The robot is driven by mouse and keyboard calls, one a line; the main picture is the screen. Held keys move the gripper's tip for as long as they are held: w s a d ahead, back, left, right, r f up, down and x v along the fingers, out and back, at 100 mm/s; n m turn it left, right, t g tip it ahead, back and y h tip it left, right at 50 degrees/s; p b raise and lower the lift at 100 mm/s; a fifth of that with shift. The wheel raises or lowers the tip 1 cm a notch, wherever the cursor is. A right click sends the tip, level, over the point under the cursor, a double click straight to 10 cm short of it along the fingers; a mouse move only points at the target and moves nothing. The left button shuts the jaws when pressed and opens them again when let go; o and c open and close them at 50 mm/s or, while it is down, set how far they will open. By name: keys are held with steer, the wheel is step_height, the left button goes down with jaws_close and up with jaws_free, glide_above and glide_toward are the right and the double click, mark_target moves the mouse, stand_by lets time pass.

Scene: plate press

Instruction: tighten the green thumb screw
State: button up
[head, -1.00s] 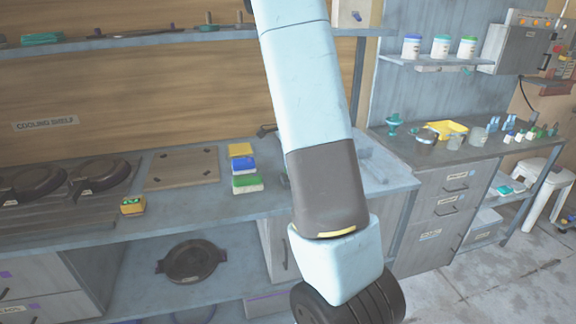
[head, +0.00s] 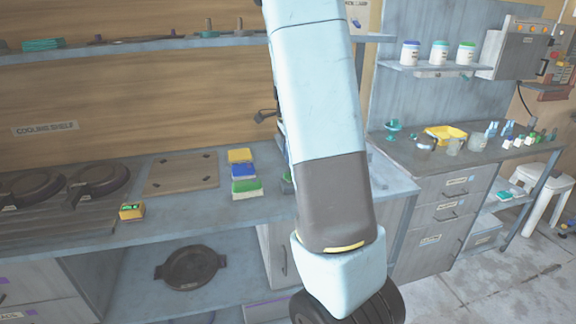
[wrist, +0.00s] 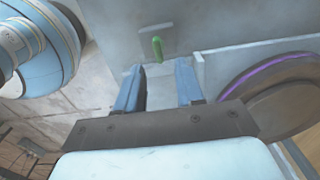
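The green thumb screw (wrist: 157,48) stands out from a small grey plate on a pale grey panel in the wrist view. My gripper (wrist: 160,68) is open and empty, with its two blue fingers apart. In that view the screw shows just beyond the fingertips and between their lines, slightly nearer the left finger. I cannot tell the exact gap in depth. I see no contact. In the head view my arm hides the gripper, and I cannot make out the screw there.
A dark round plate with a purple edge (wrist: 275,75) lies right of the fingers in the wrist view. A white stool (head: 540,195) stands far right.

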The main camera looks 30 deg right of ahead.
step_height(320, 180, up, 7)
stand_by(0.3)
steer(key=shift+w, duration=0.1)
stand_by(0.5)
steer(key=s+a+r+n+t, duration=0.2)
steer(key=s+a+r+n, duration=0.3)
steer(key=s+a+n, duration=0.4)
steer(key=s+a+r+n+t, duration=0.3)
steer(key=s+a+r+n, duration=0.2)
steer(key=s+a+n, duration=0.5)
steer(key=s+n, duration=0.2)
steer(key=s, duration=0.4)
steer(key=shift+s+t, duration=0.3)
